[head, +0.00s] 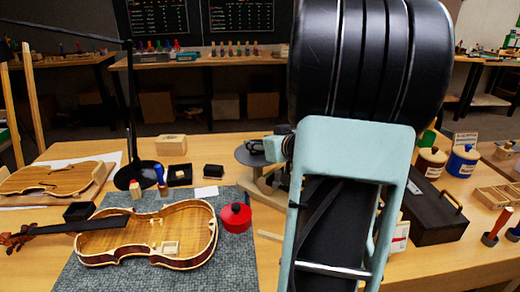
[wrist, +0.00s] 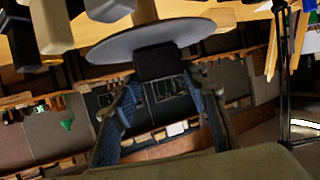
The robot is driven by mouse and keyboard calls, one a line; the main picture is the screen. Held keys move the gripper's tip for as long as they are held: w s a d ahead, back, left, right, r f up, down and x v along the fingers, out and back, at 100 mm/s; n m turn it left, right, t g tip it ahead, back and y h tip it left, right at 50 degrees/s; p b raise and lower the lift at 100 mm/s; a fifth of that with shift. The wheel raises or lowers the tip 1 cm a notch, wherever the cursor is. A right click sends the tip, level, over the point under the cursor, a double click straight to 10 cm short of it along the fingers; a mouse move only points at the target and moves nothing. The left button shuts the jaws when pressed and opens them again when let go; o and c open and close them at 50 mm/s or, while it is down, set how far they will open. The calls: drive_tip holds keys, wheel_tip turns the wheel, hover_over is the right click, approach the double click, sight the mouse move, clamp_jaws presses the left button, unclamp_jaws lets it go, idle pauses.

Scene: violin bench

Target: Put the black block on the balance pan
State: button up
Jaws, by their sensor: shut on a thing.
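The black block (wrist: 156,64) is between the fingertips of my gripper (wrist: 160,80) in the wrist view, and the jaws are shut on it. The balance pan (wrist: 112,47) is a round grey disc right behind the block in that view. The block overlaps the pan's edge in the picture; I cannot tell whether they touch. In the head view the pan (head: 245,157) shows left of my arm, on a wooden stand. My gripper (head: 262,147) is at the pan there, partly hidden by my arm, which also hides much of the balance.
A violin (head: 150,235) lies on a grey mat with a red pot (head: 236,217) beside it. A black tray (head: 180,174), a small black box (head: 213,171) and a wooden block (head: 171,145) stand left of the pan. A black toolbox (head: 435,210) is at right.

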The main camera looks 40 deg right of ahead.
drive_tip(key=shift+f, duration=0.1)
drive_tip(key=o, duration=1.2)
drive_tip(key=shift+c, duration=0.2)
drive_tip(key=p+v, duration=0.3)
drive_tip(key=v, duration=0.9)
drive_tip(key=shift+a+p, duration=0.1)
drive_tip(key=shift+p, duration=0.25)
